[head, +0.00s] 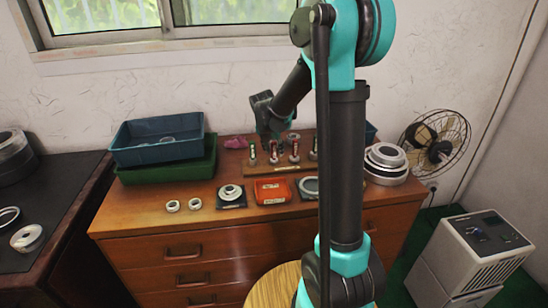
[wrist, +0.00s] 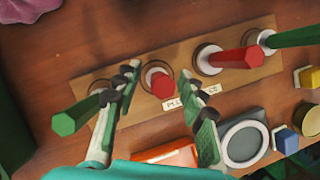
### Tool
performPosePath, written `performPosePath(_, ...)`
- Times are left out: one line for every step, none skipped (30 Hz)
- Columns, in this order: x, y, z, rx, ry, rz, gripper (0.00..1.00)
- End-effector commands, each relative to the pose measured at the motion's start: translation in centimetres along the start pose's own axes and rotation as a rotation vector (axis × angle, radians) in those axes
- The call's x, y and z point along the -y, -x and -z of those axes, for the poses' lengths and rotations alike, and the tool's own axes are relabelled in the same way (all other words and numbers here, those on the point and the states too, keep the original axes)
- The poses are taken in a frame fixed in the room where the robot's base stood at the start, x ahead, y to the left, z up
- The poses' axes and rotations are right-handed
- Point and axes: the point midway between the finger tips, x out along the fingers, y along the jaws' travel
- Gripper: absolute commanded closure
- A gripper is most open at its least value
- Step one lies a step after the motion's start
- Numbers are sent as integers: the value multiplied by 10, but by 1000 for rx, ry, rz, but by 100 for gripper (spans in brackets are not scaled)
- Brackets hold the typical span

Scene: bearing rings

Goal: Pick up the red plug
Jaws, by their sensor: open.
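A red hexagonal-ended plug (wrist: 161,86) stands in a light ring on a wooden board (wrist: 100,80). In the wrist view it lies between the two fingers of my gripper (wrist: 167,80), which are open, with a gap on each side. A second red plug (wrist: 238,58) stands on the board to its right, outside the fingers. A green plug (wrist: 66,122) stands to the left, partly behind the left finger, and another green plug (wrist: 295,37) to the right. In the head view my gripper hangs over the board at the back of the wooden cabinet.
An orange-red tray (head: 272,191) and a dark pad with rings (head: 231,196) lie in front of the board. Stacked blue and green bins (head: 160,150) stand at left, and large metal rings (head: 386,165) at right.

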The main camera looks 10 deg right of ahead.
Motion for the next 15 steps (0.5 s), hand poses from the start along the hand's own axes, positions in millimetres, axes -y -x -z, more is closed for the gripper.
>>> performPosePath(0, -4, 0, 0, -1, 0, 60)
performPosePath(0, -5, 0, 0, -1, 0, 60)
performPosePath(0, -6, 0, 0, 0, 0, 60)
performPosePath(0, -7, 0, 0, 0, 0, 60)
performPosePath(0, -7, 0, 0, 0, 0, 60)
performPosePath(0, -7, 0, 0, 0, 0, 60)
performPosePath(0, -7, 0, 0, 0, 0, 60)
performPosePath(0, -7, 0, 0, 0, 0, 60)
performPosePath(0, -7, 0, 0, 0, 0, 60)
performPosePath(0, -7, 0, 0, 0, 0, 61)
performPosePath(0, -7, 0, 0, 0, 0, 64)
performPosePath(0, -7, 0, 0, 0, 0, 69)
performPosePath(0, -7, 0, 0, 0, 0, 73)
performPosePath(0, -7, 0, 0, 0, 0, 77)
performPosePath(0, -7, 0, 0, 0, 0, 82)
